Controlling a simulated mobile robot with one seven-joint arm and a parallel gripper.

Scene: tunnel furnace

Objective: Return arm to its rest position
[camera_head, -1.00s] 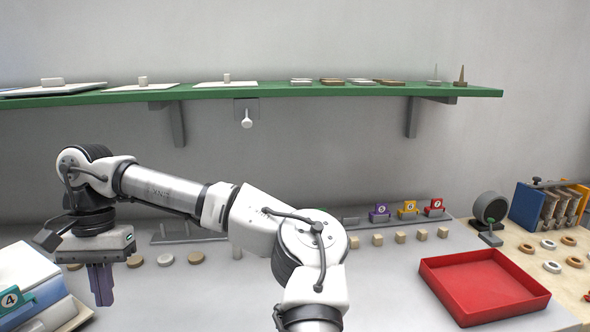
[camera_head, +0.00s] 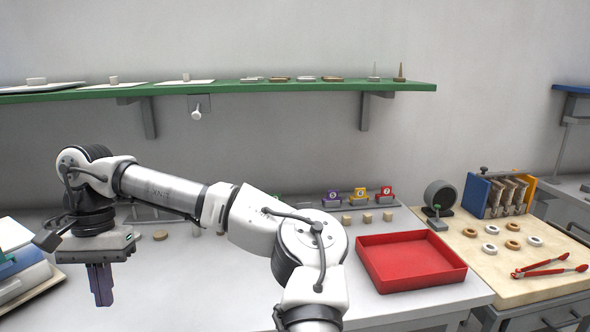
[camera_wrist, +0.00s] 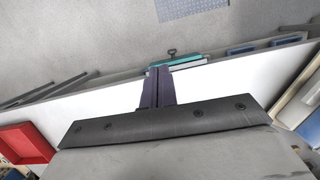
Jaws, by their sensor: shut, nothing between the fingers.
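My arm reaches from the bottom middle of the head view toward the left and is bent, with its end pointing down. My gripper (camera_head: 101,284) hangs over the left part of the grey bench (camera_head: 215,285). Its two dark fingers are together with nothing between them. In the wrist view the shut fingers of my gripper (camera_wrist: 157,88) point over the pale bench edge, with the floor beyond.
A red tray (camera_head: 458,273) sits right of my arm. A green shelf (camera_head: 230,89) runs along the wall. A wooden table (camera_head: 500,282) with rings and red tongs (camera_head: 548,268) stands at right. Stacked boxes (camera_head: 25,285) lie left, near my gripper.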

